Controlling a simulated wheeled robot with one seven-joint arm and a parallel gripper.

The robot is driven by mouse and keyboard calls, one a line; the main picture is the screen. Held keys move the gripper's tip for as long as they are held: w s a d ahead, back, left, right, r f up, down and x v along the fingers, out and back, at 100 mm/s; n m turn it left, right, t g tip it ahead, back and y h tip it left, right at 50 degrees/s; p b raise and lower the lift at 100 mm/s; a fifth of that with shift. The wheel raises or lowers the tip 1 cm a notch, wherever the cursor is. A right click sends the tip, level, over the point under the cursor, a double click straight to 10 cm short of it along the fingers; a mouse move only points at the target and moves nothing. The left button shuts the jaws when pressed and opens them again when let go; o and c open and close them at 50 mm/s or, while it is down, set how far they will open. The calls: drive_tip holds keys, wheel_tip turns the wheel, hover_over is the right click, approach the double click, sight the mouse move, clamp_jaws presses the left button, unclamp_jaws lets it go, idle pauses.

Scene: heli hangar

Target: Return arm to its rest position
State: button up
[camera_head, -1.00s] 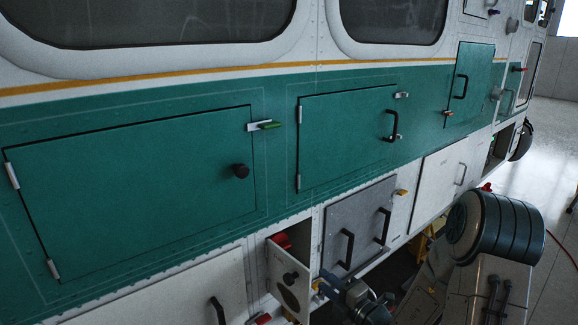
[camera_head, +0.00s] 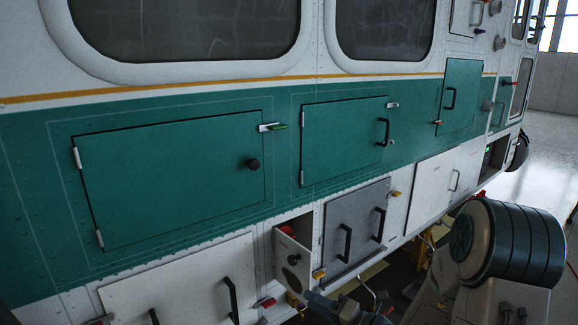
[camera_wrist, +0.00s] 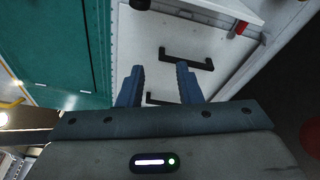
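My arm (camera_head: 505,245) is folded at the lower right of the head view, with a thick dark ribbed joint on top. My gripper (camera_wrist: 160,84) shows in the wrist view with its two blue-grey fingers apart and nothing between them. It points toward a white panel (camera_wrist: 140,50) with black handles (camera_wrist: 187,58); the distance to it is hard to tell. In the head view only part of the wrist end shows at the bottom edge, below the small open compartment; the fingertips are not clear there.
The helicopter's side fills the head view, with green hatches (camera_head: 170,185), a grey panel (camera_head: 352,225) with two handles, and a white panel (camera_head: 433,190). A small white door (camera_head: 292,262) stands out from an open compartment. Open floor (camera_head: 560,125) lies at the right.

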drive_tip(key=s+a+r+n+g+h+b, duration=0.1)
drive_tip(key=s+a+n+g+h, duration=0.1)
drive_tip(key=s+n+g, duration=0.55)
drive_tip(key=s+a+r+n+g+h+b, duration=0.1)
drive_tip(key=s+a+n+g, duration=0.2)
drive_tip(key=s+n, duration=0.8)
drive_tip(key=s+d+r+n+t+h, duration=0.1)
drive_tip(key=d+n+h, duration=0.4)
drive_tip(key=n, duration=0.6)
drive_tip(key=s+d+r+n+t+h+b, duration=0.1)
drive_tip(key=s+d+r+n+t+h, duration=0.1)
drive_tip(key=d+n+h, duration=0.3)
drive_tip(key=d+n, duration=0.3)
drive_tip(key=n, duration=0.2)
drive_tip(key=shift+s+d+r+n+h, duration=0.15)
drive_tip(key=shift+d+r+n+h, duration=0.15)
drive_tip(key=shift+n+h, duration=0.1)
drive_tip(key=shift+a+t, duration=0.1)
drive_tip(key=shift+t, duration=0.15)
